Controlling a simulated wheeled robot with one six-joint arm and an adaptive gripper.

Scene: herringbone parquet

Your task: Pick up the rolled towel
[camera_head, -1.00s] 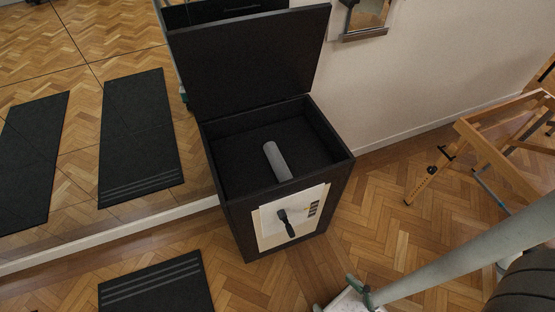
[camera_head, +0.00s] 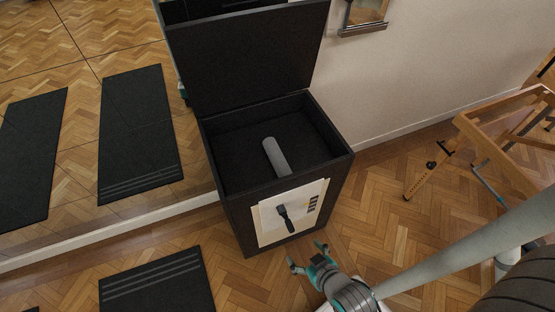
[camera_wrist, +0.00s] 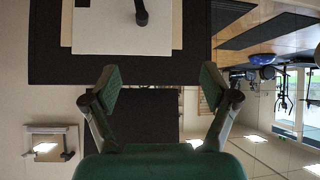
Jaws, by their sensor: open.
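The rolled towel (camera_head: 276,157) is a grey cylinder lying inside an open black box (camera_head: 236,189). The box's lid (camera_head: 247,62) stands raised at the back. My gripper (camera_head: 307,256) is open and empty, low in front of the box's right front corner, outside it and apart from the towel. In the wrist view my open fingers (camera_wrist: 158,88) show with nothing between them. The box's dark front with its pale panel (camera_wrist: 122,30) shows upside down there, and the towel is not seen in that view.
A paper panel with a black handle-like object (camera_head: 286,218) is on the box's front. A black mat (camera_head: 157,284) lies on the parquet at left. A mirror wall stands at left, and a wooden frame (camera_head: 476,140) stands at right. Floor between box and frame is clear.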

